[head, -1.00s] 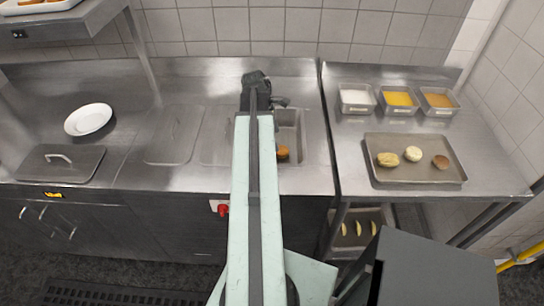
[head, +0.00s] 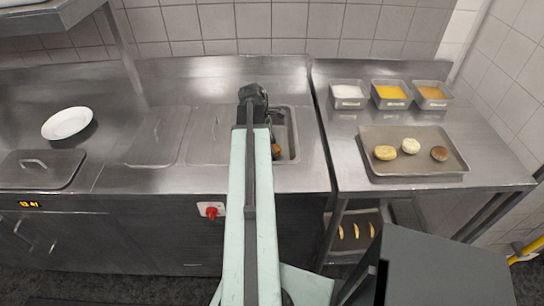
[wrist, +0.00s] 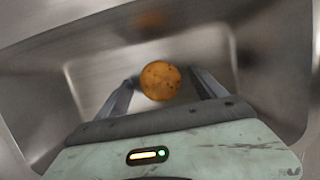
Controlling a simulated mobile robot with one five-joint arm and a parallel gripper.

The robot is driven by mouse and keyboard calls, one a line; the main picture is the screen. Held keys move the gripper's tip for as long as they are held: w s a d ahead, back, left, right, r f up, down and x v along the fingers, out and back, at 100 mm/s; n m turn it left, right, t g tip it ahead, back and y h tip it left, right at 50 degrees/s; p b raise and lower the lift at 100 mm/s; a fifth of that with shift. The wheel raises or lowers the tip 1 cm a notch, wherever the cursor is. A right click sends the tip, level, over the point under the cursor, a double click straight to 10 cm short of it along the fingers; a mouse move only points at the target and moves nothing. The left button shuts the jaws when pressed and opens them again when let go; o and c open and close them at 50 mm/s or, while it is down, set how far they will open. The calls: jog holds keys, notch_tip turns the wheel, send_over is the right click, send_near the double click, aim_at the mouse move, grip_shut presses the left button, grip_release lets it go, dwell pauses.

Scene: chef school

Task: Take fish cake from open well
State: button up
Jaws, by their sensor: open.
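The fish cake (wrist: 160,81) is a round, golden-brown, speckled disc at the bottom of the open well (wrist: 262,85). In the head view a small part of the fish cake (head: 276,152) shows beside my arm, in the open metal well (head: 293,137); the arm hides the rest. My gripper (wrist: 164,78) is open and points into the well. In the wrist view its two fingers stand to the left and right of the fish cake. I cannot tell whether they touch it or how far above it they are.
A tray (head: 412,170) with several round pieces and several ingredient tubs (head: 392,104) stand on the right table. A white plate (head: 67,123) and a lid (head: 40,168) lie on the left counter. The well's walls stand close around my gripper.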

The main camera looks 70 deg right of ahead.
jog(key=shift+r, duration=0.1)
jog(key=c, duration=1.5)
notch_tip(320, 180, up, 10)
jog(key=p, duration=1)
jog(key=shift+r, duration=0.15)
